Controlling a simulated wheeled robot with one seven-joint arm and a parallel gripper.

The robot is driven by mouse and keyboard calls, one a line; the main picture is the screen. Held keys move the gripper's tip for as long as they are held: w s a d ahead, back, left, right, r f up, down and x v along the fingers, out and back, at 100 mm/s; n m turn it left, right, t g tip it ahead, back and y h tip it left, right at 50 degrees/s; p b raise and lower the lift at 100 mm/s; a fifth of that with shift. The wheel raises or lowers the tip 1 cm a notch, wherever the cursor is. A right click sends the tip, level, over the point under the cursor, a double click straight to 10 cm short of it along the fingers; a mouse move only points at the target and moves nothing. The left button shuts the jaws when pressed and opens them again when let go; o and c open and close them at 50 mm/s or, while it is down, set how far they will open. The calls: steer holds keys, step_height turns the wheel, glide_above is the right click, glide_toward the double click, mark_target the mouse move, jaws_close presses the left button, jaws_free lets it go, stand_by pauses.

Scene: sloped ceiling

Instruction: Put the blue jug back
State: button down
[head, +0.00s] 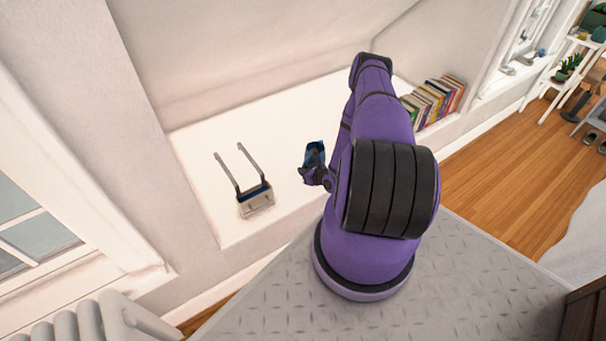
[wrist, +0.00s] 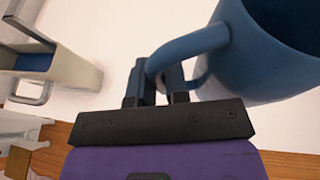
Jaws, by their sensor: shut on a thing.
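The blue jug (wrist: 262,55) fills the upper right of the wrist view, with its dark open mouth toward the top right corner. My gripper (wrist: 170,85) is shut on the jug's handle, the fingers closing around its lower bend. In the head view the jug (head: 314,154) shows small and dark blue, partly hidden by the end of my arm. It is over or on the white ledge (head: 205,155); I cannot tell if its base touches the surface. My gripper (head: 312,172) is small and mostly hidden there.
A pale box-like item with two long grey handles (head: 255,198) lies on the ledge left of the jug; it also shows in the wrist view (wrist: 75,72). Books (head: 434,101) stand at the ledge's right end. The ledge between is clear. A radiator (head: 95,322) is at lower left.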

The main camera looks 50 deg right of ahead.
steer(key=shift+w+d+f, duration=0.1)
steer(key=shift+w+f, duration=0.1)
steer(key=shift+f, duration=0.4)
steer(key=shift+w+d+f, duration=0.15)
steer(key=shift+w+f, duration=0.1)
steer(key=shift+f, duration=0.3)
steer(key=shift+w+d+f, duration=0.1)
steer(key=shift+w+f, duration=0.1)
steer(key=shift+f, duration=0.55)
steer(key=c, duration=1.1)
jaws_free()
steer(key=v, duration=1.2)
